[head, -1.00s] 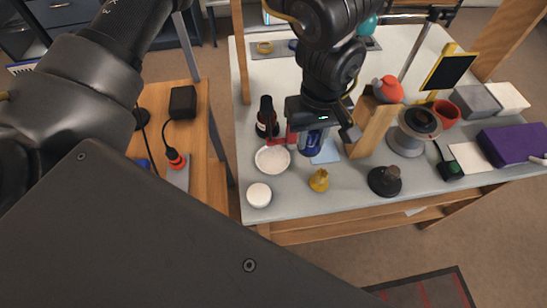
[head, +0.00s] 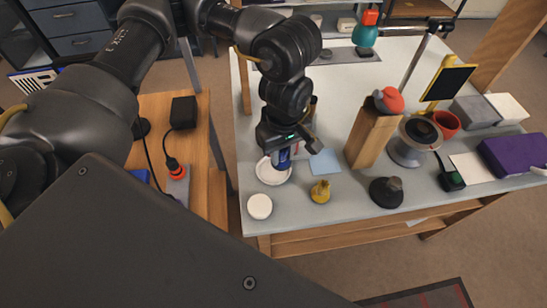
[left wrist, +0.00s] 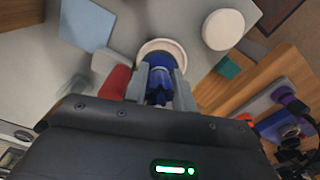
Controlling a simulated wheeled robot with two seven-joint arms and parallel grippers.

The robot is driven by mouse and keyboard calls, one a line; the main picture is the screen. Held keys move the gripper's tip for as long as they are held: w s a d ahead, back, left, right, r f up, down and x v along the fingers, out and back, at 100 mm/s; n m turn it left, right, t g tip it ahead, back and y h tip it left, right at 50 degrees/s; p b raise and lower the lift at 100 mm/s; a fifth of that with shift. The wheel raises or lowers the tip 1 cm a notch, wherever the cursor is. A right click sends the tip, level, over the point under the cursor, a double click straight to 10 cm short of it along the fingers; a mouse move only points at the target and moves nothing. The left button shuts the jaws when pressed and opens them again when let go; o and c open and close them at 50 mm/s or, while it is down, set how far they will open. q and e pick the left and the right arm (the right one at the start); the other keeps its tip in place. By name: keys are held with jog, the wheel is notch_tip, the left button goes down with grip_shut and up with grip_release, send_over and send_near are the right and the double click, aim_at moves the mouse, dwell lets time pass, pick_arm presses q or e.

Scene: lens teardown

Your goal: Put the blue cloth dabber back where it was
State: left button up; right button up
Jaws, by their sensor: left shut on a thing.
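My left gripper (head: 291,151) is shut on the blue cloth dabber (head: 284,158) and holds it upright over the white round dish (head: 262,176). In the left wrist view the dabber (left wrist: 160,84) sits between the two grey fingers, with the dish (left wrist: 147,46) just beyond its lower end. Whether the dabber touches the dish, I cannot tell. The fingers hide part of the dabber. My right gripper is not in view.
A light blue cloth square (head: 325,162) and a yellow bulb-like piece (head: 320,192) lie to the right. A white round lid (head: 260,206) is in front. A wooden block (head: 370,137) stands farther right. A red thing (left wrist: 114,84) is close beside the fingers.

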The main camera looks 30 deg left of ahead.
pick_arm(q)
jog(key=shift+w+a+f, duration=0.25)
jog(key=shift+a+f, duration=0.75)
jog(key=shift+f, duration=0.3)
jog(key=f, duration=0.1)
jog(key=f+p, duration=0.1)
jog(key=f, duration=0.1)
jog(key=shift+a, duration=0.35)
jog(key=shift+f, duration=0.6)
jog(key=o, duration=1)
jog(key=shift+o, duration=0.2)
notch_tip(320, 180, up, 12)
jog(key=shift+r+b, duration=0.25)
jog(key=shift+b, duration=0.25)
